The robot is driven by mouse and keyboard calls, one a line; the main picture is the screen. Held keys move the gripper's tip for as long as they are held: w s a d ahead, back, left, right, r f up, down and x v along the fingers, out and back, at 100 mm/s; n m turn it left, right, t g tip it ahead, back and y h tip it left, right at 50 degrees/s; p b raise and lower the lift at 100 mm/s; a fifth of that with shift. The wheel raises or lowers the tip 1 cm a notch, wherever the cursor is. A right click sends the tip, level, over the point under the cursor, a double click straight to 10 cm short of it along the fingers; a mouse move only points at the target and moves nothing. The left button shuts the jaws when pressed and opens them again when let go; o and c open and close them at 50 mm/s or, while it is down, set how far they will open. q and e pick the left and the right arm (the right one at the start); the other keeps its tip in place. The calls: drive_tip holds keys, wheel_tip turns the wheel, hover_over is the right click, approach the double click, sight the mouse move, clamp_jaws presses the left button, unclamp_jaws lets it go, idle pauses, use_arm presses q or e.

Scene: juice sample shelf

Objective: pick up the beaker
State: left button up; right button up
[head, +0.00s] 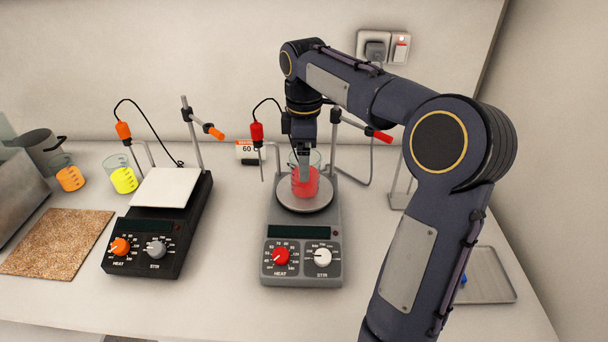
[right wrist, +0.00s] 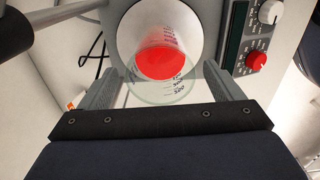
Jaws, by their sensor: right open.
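A clear beaker (head: 306,184) with red liquid stands upright on the round plate of the grey hotplate (head: 302,235), in the middle of the head view. My right gripper (head: 304,167) reaches down over the beaker from above. In the right wrist view the beaker (right wrist: 163,62) shows between the two grey fingers of the gripper (right wrist: 160,85), its rim towards the camera. The fingers are open on either side of it. Whether either finger touches the glass cannot be told. My left gripper is not in view.
A red probe (head: 256,133) and a clamp stand flank the beaker. A black hotplate (head: 140,258) stands to the left. Beakers of yellow (head: 124,180) and orange liquid (head: 70,178), a cork mat (head: 58,242) and a grey tray (head: 492,275) are also on the bench.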

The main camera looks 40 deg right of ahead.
wheel_tip(320, 180, down, 4)
drive_tip(key=shift+s+r, duration=0.1)
drive_tip(key=shift+r, duration=0.15)
drive_tip(key=c, duration=1.2)
